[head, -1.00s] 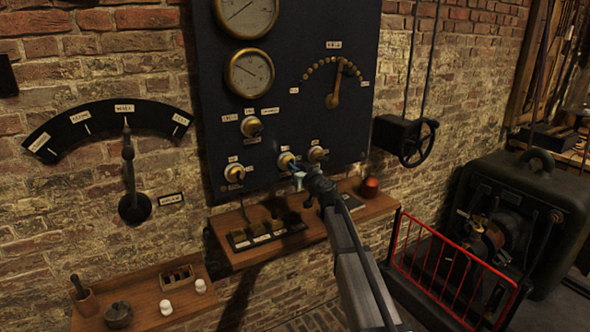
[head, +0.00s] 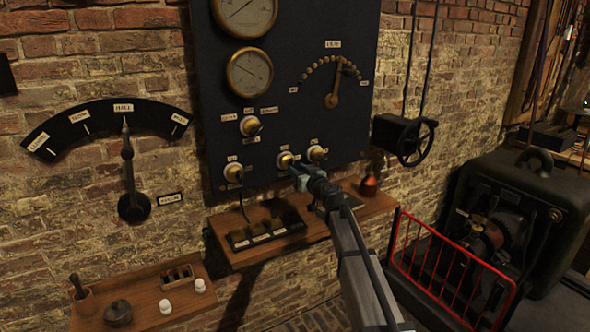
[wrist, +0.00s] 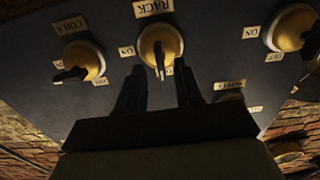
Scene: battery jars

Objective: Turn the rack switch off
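The rack switch (wrist: 156,44) is a round brass knob with a dark, thin lever, under a RACK label (wrist: 153,7) in the wrist view. Its lever points down in that picture; an ON label (wrist: 127,51) is left of the knob, and a label at its lower right is mostly hidden. In the head view the rack switch (head: 285,159) is the middle knob of the panel's lower row. My gripper (wrist: 160,82) is open, its two dark fingers apart below the knob, with the lever tip near the gap. Contact cannot be told. My gripper (head: 297,172) also shows just below the switch in the head view.
The coil switch (wrist: 84,59) and another brass knob (wrist: 292,27) flank the rack switch. The dark panel (head: 215,95) hangs on a brick wall. A wooden shelf (head: 228,256) with small dark blocks juts out below. A red guard rail (head: 440,262) stands at right.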

